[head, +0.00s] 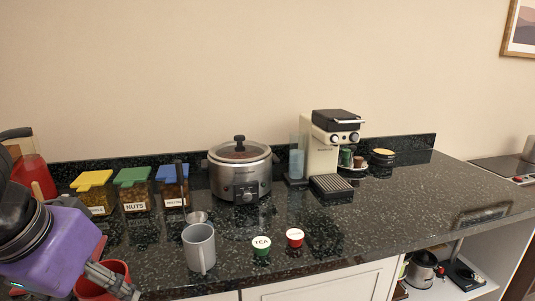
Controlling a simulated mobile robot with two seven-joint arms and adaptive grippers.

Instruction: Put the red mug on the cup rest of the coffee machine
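The red mug (117,268) is at the lower left of the head view, near the counter's front edge. My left gripper (122,287) is right at it, with a grey finger crossing in front of the mug. The finger hides part of the mug, and the picture's bottom edge cuts off this area. I cannot tell whether the gripper is closed on the mug. The cream and black coffee machine (321,152) stands at the back right of centre. Its dark slatted cup rest (332,187) juts forward and is empty. My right gripper is not in view.
A grey mug (199,247) and two small lidded pots, green (262,245) and red (294,238), stand near the front. The counter right of the coffee machine is mostly clear.

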